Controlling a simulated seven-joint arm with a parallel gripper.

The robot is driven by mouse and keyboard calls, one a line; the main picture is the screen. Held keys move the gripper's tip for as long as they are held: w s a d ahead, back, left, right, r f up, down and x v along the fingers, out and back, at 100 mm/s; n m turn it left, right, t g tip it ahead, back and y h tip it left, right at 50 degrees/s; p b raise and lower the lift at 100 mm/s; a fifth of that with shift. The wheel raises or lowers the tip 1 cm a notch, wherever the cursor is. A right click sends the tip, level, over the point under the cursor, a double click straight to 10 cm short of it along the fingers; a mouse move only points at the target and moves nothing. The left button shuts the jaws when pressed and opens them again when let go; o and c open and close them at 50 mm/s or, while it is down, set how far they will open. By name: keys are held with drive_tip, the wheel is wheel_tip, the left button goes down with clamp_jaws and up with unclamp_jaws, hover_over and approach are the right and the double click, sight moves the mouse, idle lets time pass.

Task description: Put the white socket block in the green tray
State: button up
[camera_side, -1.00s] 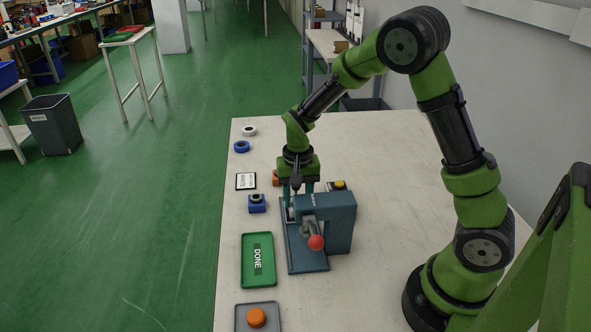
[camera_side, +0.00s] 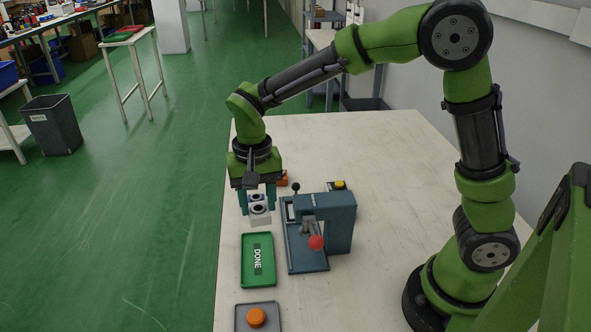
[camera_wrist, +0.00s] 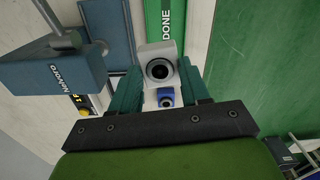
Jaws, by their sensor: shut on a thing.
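The white socket block (camera_side: 260,219) hangs between the fingers of my gripper (camera_side: 258,204), just past the far end of the green tray. In the wrist view my gripper (camera_wrist: 161,74) is shut on the white socket block (camera_wrist: 153,50), whose dark round hole faces the camera. The green tray (camera_side: 247,276), labelled DONE, lies empty on the table, nearer the side camera than the block. Part of the tray (camera_wrist: 152,22) shows beyond the block in the wrist view. A blue socket block (camera_wrist: 165,92) shows between the fingers, behind the white one in the side view.
A blue-grey press (camera_side: 328,207) with a red-knobbed lever (camera_side: 316,242) stands right of the tray. An orange button (camera_side: 257,317) on a grey base lies at the front. A yellow button (camera_side: 340,185) sits behind the press. The table's left edge runs close beside the tray.

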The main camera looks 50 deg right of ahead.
drive_tip(key=shift+s+a, duration=0.15)
drive_tip(key=shift+a, duration=0.35)
drive_tip(key=shift+s+a, duration=0.15)
drive_tip(key=shift+a, duration=0.35)
drive_tip(key=shift+a+m, duration=0.15)
drive_tip(key=shift+m, duration=0.35)
drive_tip(key=shift+f, duration=0.25)
drive_tip(key=shift+m, duration=0.3)
wheel_tip(320, 180, down, 10)
drive_tip(key=shift+r, duration=0.15)
drive_tip(key=o, duration=1.2)
drive_tip(key=shift+c, duration=0.2)
